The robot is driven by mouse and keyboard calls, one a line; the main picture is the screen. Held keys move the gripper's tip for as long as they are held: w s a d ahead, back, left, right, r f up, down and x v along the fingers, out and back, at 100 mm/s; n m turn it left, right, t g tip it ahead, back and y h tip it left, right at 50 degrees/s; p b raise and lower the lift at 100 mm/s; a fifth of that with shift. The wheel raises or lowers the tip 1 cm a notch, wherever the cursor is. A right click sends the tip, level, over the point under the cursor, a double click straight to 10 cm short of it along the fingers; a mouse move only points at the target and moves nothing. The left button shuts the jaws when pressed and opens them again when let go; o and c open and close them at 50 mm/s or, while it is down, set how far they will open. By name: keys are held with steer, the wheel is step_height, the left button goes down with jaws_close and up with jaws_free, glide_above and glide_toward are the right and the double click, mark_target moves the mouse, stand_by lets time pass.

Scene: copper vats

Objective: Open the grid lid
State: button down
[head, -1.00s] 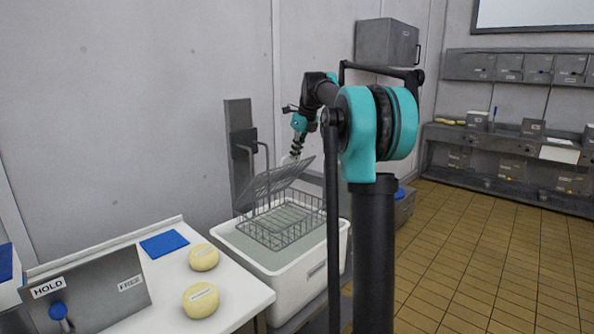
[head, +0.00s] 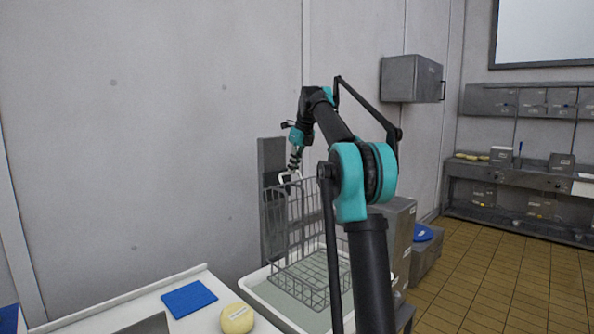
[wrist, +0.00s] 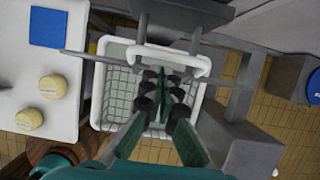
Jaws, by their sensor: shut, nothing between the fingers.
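The grid lid (head: 301,222) is a grey wire mesh standing nearly upright at the back of the wire basket (head: 318,277). The basket sits in a white tub (head: 254,281) of pale liquid. In the wrist view the lid is seen nearly edge-on, with its pale handle loop (wrist: 166,68) just ahead of my fingers. My gripper (head: 294,168) is shut and empty at the lid's top edge, close to the handle (head: 286,177). In the wrist view my gripper (wrist: 163,92) shows above the basket mesh (wrist: 120,85). I cannot tell whether the fingers touch the lid.
A grey post (head: 271,160) stands on the wall behind the lid. A white table (head: 120,302) with a blue pad (head: 188,299) and a pale yellow cheese (head: 236,319) is at left. A grey cabinet (head: 398,235) is at right. The tiled floor beyond is clear.

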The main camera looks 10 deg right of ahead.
steer(key=shift+w+a, duration=0.35)
steer(key=shift+w, duration=0.2)
